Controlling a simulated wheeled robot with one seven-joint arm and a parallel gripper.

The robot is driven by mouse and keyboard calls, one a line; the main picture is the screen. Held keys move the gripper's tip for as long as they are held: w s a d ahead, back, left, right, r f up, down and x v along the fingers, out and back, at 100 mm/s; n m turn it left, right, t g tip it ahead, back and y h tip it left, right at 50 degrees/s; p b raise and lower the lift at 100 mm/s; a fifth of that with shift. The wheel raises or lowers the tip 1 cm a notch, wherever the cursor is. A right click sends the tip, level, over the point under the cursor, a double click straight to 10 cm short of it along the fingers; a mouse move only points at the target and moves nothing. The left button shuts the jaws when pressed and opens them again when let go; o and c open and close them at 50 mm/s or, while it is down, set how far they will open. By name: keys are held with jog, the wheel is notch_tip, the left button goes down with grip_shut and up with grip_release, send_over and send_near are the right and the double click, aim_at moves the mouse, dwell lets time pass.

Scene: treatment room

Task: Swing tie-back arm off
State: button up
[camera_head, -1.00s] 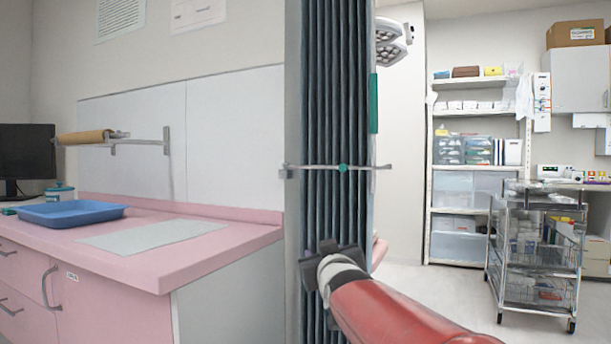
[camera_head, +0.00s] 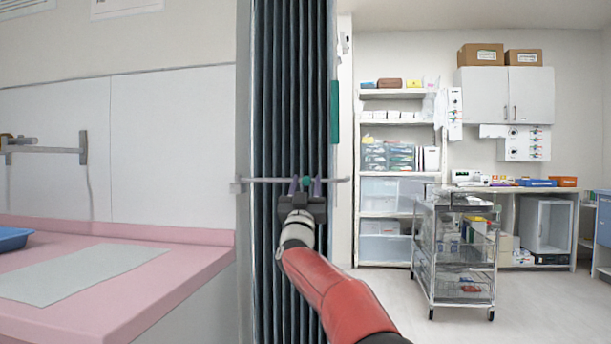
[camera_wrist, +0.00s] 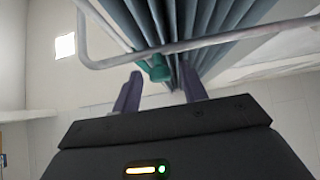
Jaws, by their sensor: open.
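The tie-back arm (camera_head: 266,180) is a thin grey bar that runs across the front of the gathered dark curtain (camera_head: 270,90). Its left end meets a small mount on the pale post, and its right end reaches just past the curtain. A green grip sits near its middle; in the wrist view the green grip (camera_wrist: 159,70) hangs on the grey bar (camera_wrist: 205,42). My gripper (camera_head: 305,186) is open, with its two purple fingers at the green grip. In the wrist view my gripper (camera_wrist: 161,92) has the grip just beyond and between the fingertips. I cannot tell whether they touch.
A pink counter (camera_head: 180,277) with a grey mat (camera_head: 75,272) stands at the left, a blue tray (camera_head: 14,239) at its edge. A wire trolley (camera_head: 455,255) and shelves (camera_head: 392,160) stand at the right. The floor between curtain and trolley is clear.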

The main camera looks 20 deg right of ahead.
jog(key=shift+x, duration=0.85)
jog(key=shift+c, duration=0.4)
grip_shut()
